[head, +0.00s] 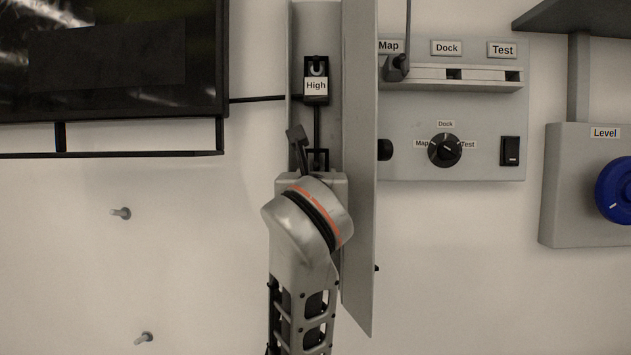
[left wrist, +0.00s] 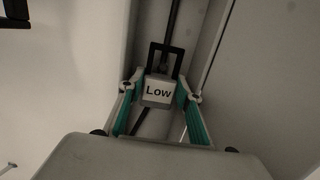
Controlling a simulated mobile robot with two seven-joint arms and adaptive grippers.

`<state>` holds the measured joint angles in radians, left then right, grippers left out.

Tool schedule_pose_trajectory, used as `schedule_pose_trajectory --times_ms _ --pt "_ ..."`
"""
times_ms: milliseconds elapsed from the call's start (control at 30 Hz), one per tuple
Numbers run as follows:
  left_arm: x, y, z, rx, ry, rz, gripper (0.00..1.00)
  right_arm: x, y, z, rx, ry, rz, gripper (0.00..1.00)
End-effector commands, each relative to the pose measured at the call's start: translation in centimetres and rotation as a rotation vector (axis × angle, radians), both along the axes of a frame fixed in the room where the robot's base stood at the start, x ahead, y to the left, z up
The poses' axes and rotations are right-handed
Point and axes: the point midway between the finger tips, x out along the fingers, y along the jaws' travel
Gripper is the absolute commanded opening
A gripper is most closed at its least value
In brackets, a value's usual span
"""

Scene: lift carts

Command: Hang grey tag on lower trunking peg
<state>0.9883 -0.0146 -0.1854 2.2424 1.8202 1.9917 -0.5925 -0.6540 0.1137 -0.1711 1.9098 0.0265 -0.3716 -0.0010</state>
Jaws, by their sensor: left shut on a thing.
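My left gripper (left wrist: 161,92) has its two teal-lined fingers on either side of a small grey block, which appears to be the grey tag (left wrist: 158,103). A white "Low" label shows at the block's face. A black open frame (left wrist: 166,57) stands just above it, with a small dark part inside that may be the lower peg. I cannot tell whether the tag is on the peg. My right gripper is not in view.
The upper holder labelled "High" (head: 316,86) is higher in the trunking. A panel with a rotary knob (head: 445,150) and a blue-dialled "Level" box (head: 565,190) are to the right. A dark screen (head: 110,60) and two wall pegs (head: 121,213) are to the left.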

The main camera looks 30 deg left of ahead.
Motion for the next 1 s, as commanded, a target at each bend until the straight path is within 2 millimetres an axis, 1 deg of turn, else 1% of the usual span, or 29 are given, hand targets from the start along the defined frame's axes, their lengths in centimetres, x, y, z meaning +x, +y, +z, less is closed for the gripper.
schedule_pose_trajectory --times_ms 333,400,433,467,500,1000 --pt "1.1 0.8 0.0 0.001 0.000 0.003 0.13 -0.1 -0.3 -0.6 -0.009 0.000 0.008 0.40" --pt "1.2 0.9 0.0 0.000 -0.001 0.002 0.06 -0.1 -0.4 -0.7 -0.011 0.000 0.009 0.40" --pt "1.3 0.9 0.0 0.001 -0.002 0.002 0.06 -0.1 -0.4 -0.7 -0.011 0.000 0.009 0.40" --pt "1.3 1.0 0.1 0.001 -0.002 0.002 0.02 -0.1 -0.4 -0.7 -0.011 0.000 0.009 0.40" --pt "1.4 1.0 0.1 0.001 -0.002 0.002 0.00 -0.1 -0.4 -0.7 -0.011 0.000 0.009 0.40" --pt "1.4 1.2 0.3 0.003 -0.004 0.007 0.00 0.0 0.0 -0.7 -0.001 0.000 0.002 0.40"
